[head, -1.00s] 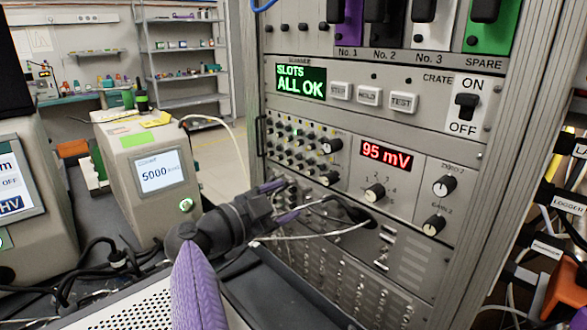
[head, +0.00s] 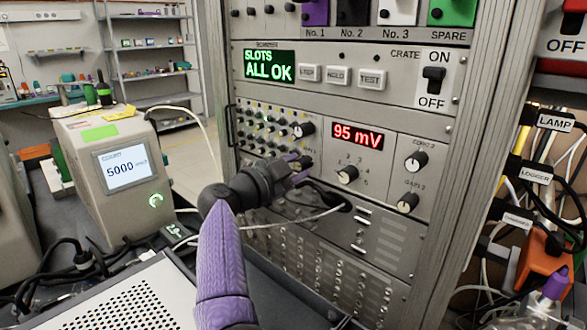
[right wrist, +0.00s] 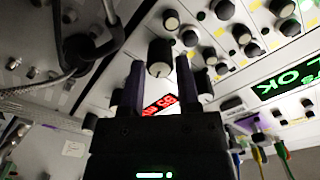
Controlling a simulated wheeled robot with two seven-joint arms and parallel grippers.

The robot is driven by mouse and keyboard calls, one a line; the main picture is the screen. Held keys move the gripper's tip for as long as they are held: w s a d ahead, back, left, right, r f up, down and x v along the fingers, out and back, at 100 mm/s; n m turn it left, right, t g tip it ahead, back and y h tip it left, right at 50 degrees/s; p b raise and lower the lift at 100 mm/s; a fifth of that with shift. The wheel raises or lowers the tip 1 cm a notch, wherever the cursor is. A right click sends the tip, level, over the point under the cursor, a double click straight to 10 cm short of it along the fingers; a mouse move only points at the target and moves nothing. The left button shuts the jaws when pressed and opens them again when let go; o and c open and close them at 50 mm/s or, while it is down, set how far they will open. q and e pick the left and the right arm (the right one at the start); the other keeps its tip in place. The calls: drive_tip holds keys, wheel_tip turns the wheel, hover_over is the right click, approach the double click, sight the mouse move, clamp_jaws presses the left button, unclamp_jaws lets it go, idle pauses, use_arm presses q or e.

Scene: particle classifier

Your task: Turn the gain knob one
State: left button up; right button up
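My right gripper (head: 298,168) reaches from the lower left to the instrument panel, its purple fingers at a dark knob (head: 306,161) left of the red 95 mV display (head: 357,135). In the right wrist view the gripper (right wrist: 158,62) is open. My left gripper is not in view.
A selector knob (head: 347,175) sits below the display, with the ZERO 2 knob (head: 416,161) and GAIN 2 knob (head: 408,202) further right. A pale cable (head: 300,219) runs close under the gripper. Small knobs (head: 262,127) crowd the panel to the left.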

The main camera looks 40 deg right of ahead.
clamp_jaws()
drive_tip(key=shift+m, duration=0.3)
drive_tip(key=shift+r+m+p, duration=0.1)
drive_tip(key=shift+m+p, duration=0.45)
drive_tip(key=shift+m, duration=1.05)
drive_tip(key=shift+m+p, duration=0.35)
drive_tip(key=shift+m, duration=0.85)
